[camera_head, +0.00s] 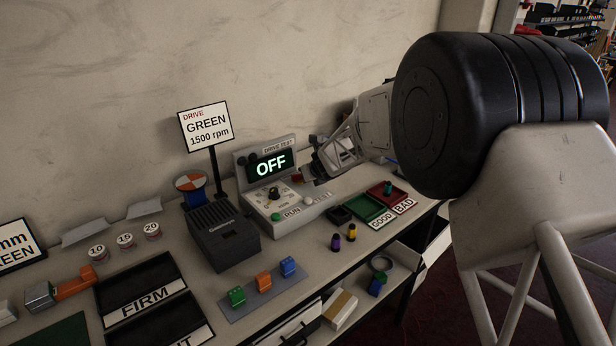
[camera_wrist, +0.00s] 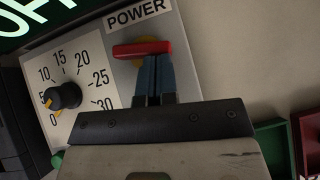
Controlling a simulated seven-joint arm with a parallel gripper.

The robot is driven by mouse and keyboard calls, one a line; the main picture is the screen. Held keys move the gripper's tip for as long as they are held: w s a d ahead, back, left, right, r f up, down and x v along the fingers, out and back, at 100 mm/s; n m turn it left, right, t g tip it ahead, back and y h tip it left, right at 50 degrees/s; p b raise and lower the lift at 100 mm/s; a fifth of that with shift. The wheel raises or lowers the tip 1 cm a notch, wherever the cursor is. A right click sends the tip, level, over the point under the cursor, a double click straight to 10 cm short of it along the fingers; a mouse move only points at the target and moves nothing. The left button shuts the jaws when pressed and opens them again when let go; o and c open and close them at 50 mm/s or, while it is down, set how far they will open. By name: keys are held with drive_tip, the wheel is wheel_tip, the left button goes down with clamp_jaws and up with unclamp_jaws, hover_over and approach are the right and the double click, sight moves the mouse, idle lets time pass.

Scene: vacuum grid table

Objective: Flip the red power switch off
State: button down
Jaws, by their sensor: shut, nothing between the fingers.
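The red power switch (camera_wrist: 142,49) is a red bar lying nearly level on a yellow-orange base, under the POWER label (camera_wrist: 136,12) in the wrist view. My gripper (camera_wrist: 154,60) is shut and empty, its blue-grey fingertips right at the red bar's near edge; I cannot tell if they touch it. The grey drive test unit (camera_head: 296,213) stands on the table in the head view, and its display (camera_head: 270,165) reads OFF.
A dial (camera_wrist: 64,95) sits left of the switch. A black box (camera_head: 222,238) stands left of the unit, with a sign (camera_head: 206,127) behind. Green (camera_head: 370,209) and red (camera_head: 388,189) trays lie to its right. Purple and yellow pegs stand in front.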

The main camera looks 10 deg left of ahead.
drive_tip(key=shift+a, duration=0.2)
idle(0.3)
drive_tip(key=shift+s+a, duration=0.1)
drive_tip(key=shift+a, duration=0.55)
drive_tip(key=shift+a+r, duration=0.1)
drive_tip(key=shift+a, duration=0.05)
drive_tip(key=shift+s, duration=0.1)
drive_tip(key=shift+s+d, duration=0.3)
drive_tip(key=shift+d, duration=0.2)
drive_tip(key=s+d, duration=0.2)
drive_tip(key=d, duration=0.1)
drive_tip(key=v, duration=0.8)
drive_tip(key=shift+w+d+r, duration=0.1)
drive_tip(key=shift+d+r, duration=0.05)
drive_tip(key=shift+d, duration=0.25)
drive_tip(key=shift+s+d+r, duration=0.4)
drive_tip(key=shift+r, duration=0.1)
